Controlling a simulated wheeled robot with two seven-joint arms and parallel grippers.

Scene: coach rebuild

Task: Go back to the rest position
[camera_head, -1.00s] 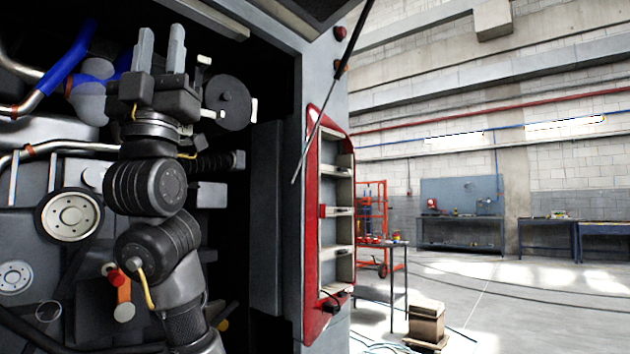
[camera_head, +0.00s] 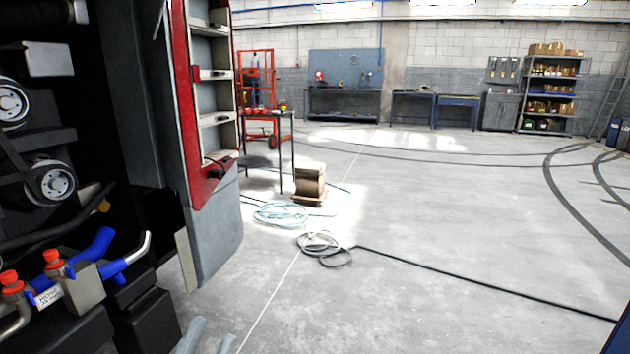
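My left gripper (camera_head: 209,338) shows only as two light grey fingertips at the bottom edge, left of centre. The fingertips stand apart with bare floor visible between them, so it is open and empty. The rest of my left arm is below the picture. My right gripper is not in view. The coach's open engine bay (camera_head: 60,130) fills the left side, and the fingertips are apart from it, in front of its lower right corner.
The coach's red-framed rear light panel (camera_head: 186,110) stands open at the bay's right edge. A table (camera_head: 268,114), a cardboard-coloured box (camera_head: 310,186) and coiled hoses (camera_head: 282,213) are beyond. The grey floor (camera_head: 420,240) at centre and right is mostly clear, crossed by a black cable (camera_head: 480,282).

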